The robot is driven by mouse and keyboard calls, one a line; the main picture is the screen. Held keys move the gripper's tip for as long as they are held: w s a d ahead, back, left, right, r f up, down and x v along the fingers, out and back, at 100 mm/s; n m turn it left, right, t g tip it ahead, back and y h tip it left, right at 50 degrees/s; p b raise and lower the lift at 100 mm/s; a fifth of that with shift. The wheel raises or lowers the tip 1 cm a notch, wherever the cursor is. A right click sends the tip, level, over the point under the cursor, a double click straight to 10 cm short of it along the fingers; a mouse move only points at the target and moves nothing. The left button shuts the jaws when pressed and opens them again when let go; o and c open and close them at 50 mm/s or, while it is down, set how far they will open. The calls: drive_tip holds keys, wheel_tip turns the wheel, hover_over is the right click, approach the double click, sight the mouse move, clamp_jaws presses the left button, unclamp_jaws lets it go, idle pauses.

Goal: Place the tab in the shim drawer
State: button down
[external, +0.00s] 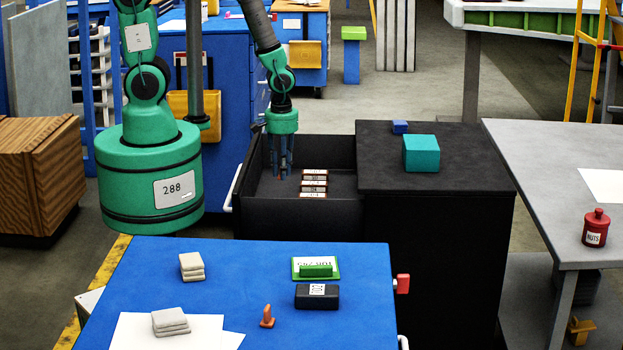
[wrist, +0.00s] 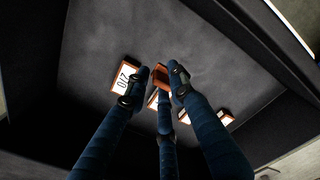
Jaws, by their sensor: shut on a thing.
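My gripper (external: 283,170) points down inside the open black shim drawer (external: 300,215). Its dark blue fingers are shut on a small orange-brown tab (wrist: 161,76), seen between the fingertips in the wrist view. In the external view the tab is only a small reddish spot (external: 281,177) at the fingertips. Several brown shims with white labels (external: 314,183) lie in a row on the drawer floor, just right of my gripper. In the wrist view one labelled shim (wrist: 124,76) lies left of the tab, and others are partly hidden by the fingers. I cannot tell whether the tab touches the floor.
The drawer's left floor looks clear. A teal box (external: 421,153) and a small blue block (external: 400,127) sit on the black cabinet top (external: 460,165). The blue table (external: 240,270) in front holds an orange piece (external: 267,317), a black block (external: 317,297) and grey stacks (external: 170,321).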

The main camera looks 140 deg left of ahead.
drive_tip(key=shift+s+a+f+n, duration=0.1)
drive_tip(key=shift+s+a+n, duration=0.05)
drive_tip(key=shift+s, duration=0.3)
drive_tip(key=shift+s+a+f+n, duration=0.1)
drive_tip(key=shift+s+a+n, duration=0.05)
drive_tip(key=shift+s, duration=0.3)
drive_tip(key=shift+f, duration=0.1)
drive_tip(key=shift+f+b, duration=1)
drive_tip(key=shift+f, duration=2.05)
drive_tip(key=shift+f+b, duration=0.6)
drive_tip(key=shift+f, duration=1.25)
drive_tip(key=shift+f, duration=0.15)
drive_tip(key=c, duration=1.5)
unclamp_jaws()
drive_tip(key=shift+o, duration=0.2)
